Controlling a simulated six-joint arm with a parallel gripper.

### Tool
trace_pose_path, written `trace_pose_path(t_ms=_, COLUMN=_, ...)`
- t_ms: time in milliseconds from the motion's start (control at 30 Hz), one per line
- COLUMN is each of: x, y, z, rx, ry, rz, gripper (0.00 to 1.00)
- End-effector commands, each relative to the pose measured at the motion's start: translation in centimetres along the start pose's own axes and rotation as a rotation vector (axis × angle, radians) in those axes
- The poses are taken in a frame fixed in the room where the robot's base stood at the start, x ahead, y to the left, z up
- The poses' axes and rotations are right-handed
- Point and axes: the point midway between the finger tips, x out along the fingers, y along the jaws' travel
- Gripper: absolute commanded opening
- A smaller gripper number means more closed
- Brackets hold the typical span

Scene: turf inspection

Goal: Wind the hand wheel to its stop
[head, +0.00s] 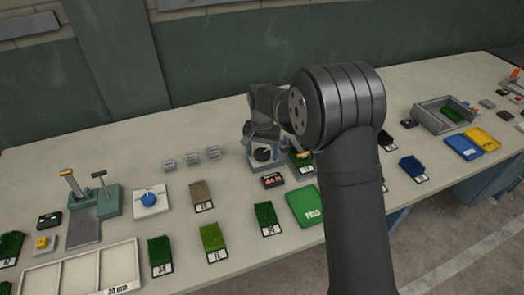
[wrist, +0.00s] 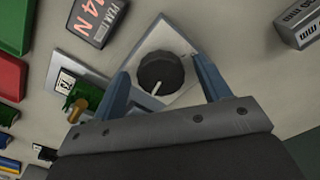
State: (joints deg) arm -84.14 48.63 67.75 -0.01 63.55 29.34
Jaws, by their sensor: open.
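The hand wheel is a dark ribbed knob (wrist: 158,74) with a white pointer line, on a pale plate (wrist: 147,46) in the wrist view. The pointer aims toward the bottom of that view, slightly left. In the head view the wheel (head: 262,154) sits near the middle of the bench, partly hidden by my arm. My gripper (wrist: 161,69) is open, with one blue finger on each side of the wheel. Gaps show between fingers and wheel, so I see no contact. It also shows above the wheel in the head view (head: 263,146).
Beside the wheel are a readout box marked "PEAK" and "44 N" (wrist: 97,20) and a turf piece (wrist: 85,93) with an orange-brown peg close to the left finger. Small grey blocks (head: 191,158) stand left of the wheel. A green PASS mat (head: 305,204) lies in front.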

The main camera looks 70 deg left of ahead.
Motion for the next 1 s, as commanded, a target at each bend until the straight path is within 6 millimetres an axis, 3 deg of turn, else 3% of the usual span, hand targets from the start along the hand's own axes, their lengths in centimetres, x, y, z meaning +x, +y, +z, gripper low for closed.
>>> trace_pose_path(t_ms=167, x=-0.6, y=0.0, z=0.0, rx=0.0, ry=0.001, rz=-0.001, gripper=0.7)
trace_pose_path(t_ms=267, x=-2.1, y=-0.1, z=-0.1, rx=-0.001, ry=0.003, rz=-0.002, gripper=0.7)
trace_pose_path(t_ms=700, x=-12.5, y=0.0, z=-0.1, rx=0.0, ry=0.004, rz=-0.002, gripper=0.7)
trace_pose_path(t_ms=1000, x=-16.9, y=0.0, z=0.0, rx=0.0, ry=0.001, rz=-0.001, gripper=0.7)
